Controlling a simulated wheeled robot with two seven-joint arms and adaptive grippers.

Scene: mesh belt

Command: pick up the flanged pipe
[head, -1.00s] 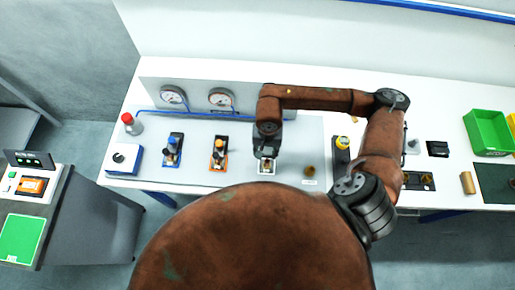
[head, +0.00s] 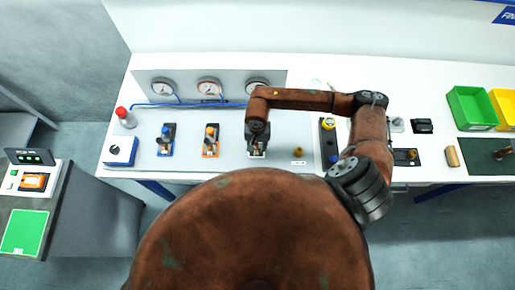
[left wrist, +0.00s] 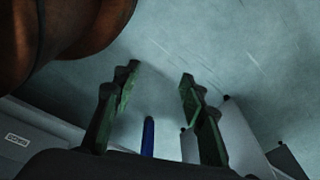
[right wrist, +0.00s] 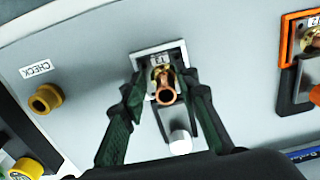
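A copper pipe piece with a round flared rim (right wrist: 166,94) stands in a fixture marked T3 (right wrist: 158,58) on the grey panel. It shows between the fingers of my right gripper (right wrist: 164,88), with a gap on each side, so the gripper looks open around it. In the head view my right gripper (head: 257,146) is down over that fixture and hides most of it. My left gripper (left wrist: 158,82) is open and empty above the floor; the head view does not show it.
Fixtures with a blue-topped fitting (head: 166,139) and an orange-framed fitting (head: 211,140) stand to the left. A brass fitting (right wrist: 46,98) sits by the CHECK label. A yellow-topped device (head: 328,125), a tan cylinder (head: 452,156) and a green bin (head: 472,108) are to the right.

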